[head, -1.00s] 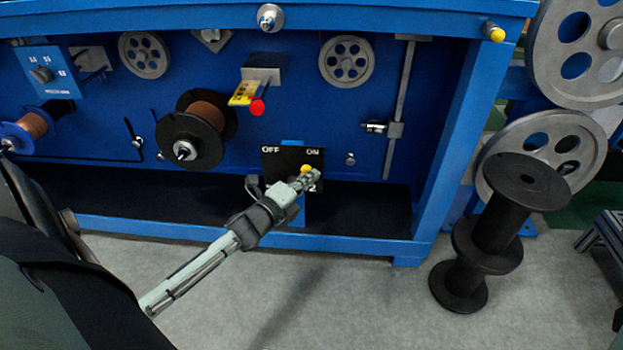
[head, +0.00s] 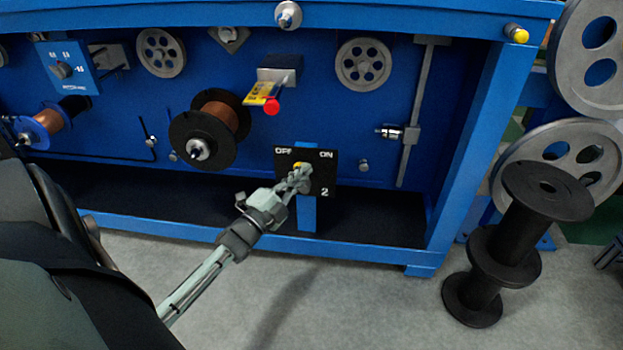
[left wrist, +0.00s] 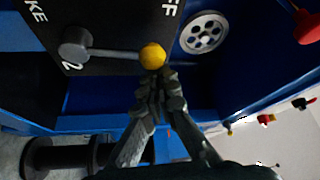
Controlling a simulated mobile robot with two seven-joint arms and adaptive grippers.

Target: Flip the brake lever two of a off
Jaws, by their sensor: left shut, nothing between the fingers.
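The brake lever two has a yellow knob (head: 298,165) in front of a black plate (head: 325,173) marked OFF at left, ON at right and 2. The knob stands slightly left of the middle between the two words. In the left wrist view the yellow knob (left wrist: 152,56) sits on a thin grey rod from a round pivot (left wrist: 75,45). My left gripper (head: 303,178) is shut and empty, its tips right beside the knob on the ON side. In the left wrist view the fingertips (left wrist: 160,82) are just below the knob; I cannot tell whether they touch. My right gripper is not in view.
A red knob on a yellow-labelled part (head: 271,105) juts out above the plate. A copper-wound spool (head: 218,117) is to its left. The blue machine frame (head: 465,150) bounds the right side. Black stacked spools (head: 505,235) stand on the floor at right.

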